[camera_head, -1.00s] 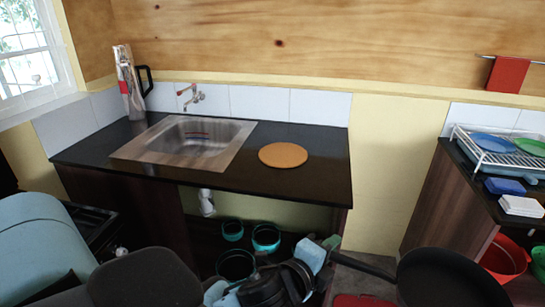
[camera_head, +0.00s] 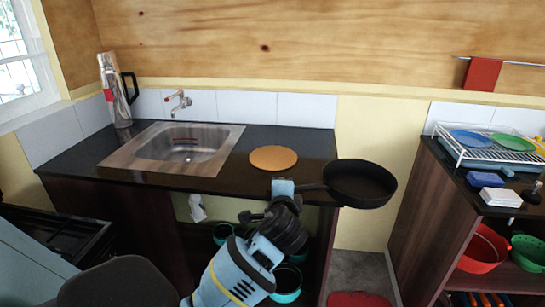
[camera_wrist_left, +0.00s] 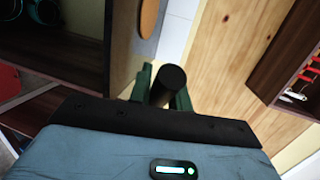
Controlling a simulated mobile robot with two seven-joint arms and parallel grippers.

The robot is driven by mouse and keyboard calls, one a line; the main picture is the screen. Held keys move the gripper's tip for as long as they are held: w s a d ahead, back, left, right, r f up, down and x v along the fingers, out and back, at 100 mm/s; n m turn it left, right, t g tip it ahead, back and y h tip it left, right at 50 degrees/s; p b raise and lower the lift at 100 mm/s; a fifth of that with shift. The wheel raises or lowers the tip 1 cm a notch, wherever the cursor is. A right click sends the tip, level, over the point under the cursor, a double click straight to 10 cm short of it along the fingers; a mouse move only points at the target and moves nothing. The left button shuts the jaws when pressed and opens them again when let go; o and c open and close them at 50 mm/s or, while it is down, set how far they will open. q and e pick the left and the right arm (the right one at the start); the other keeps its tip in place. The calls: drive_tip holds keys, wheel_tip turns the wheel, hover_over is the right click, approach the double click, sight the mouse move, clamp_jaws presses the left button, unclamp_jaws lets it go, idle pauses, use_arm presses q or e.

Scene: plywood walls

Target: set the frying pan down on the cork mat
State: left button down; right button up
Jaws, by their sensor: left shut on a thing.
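The black frying pan (camera_head: 362,182) is in the air, roughly level, just past the right front corner of the sink counter in the head view. My left gripper (camera_head: 291,187) is shut on its handle, in front of the counter's front edge. In the wrist view the round dark handle end (camera_wrist_left: 172,77) sits between the fingers of my left gripper (camera_wrist_left: 163,88). The round orange-brown cork mat (camera_head: 273,158) lies flat and bare on the counter, right of the sink, behind and left of the pan. Part of the mat (camera_wrist_left: 148,17) also shows in the wrist view. My right gripper is out of view.
The dark counter (camera_head: 228,181) holds a steel sink (camera_head: 180,146) and a tall flask (camera_head: 113,90). A second counter on the right carries a white dish rack (camera_head: 455,150) with plates. Pots (camera_head: 222,233) stand below the sink counter. A floor gap separates the counters.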

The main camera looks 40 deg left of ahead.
use_arm(q)
drive_tip(key=w+a+f+n+g+y, duration=0.1)
drive_tip(key=w+a+n+g+y, duration=0.1)
drive_tip(key=a+n+g+y, duration=0.3)
drive_tip(key=shift+a+n+g+y+p, duration=0.35)
drive_tip(key=shift+a+n+g, duration=0.85)
drive_tip(key=shift+a, duration=1)
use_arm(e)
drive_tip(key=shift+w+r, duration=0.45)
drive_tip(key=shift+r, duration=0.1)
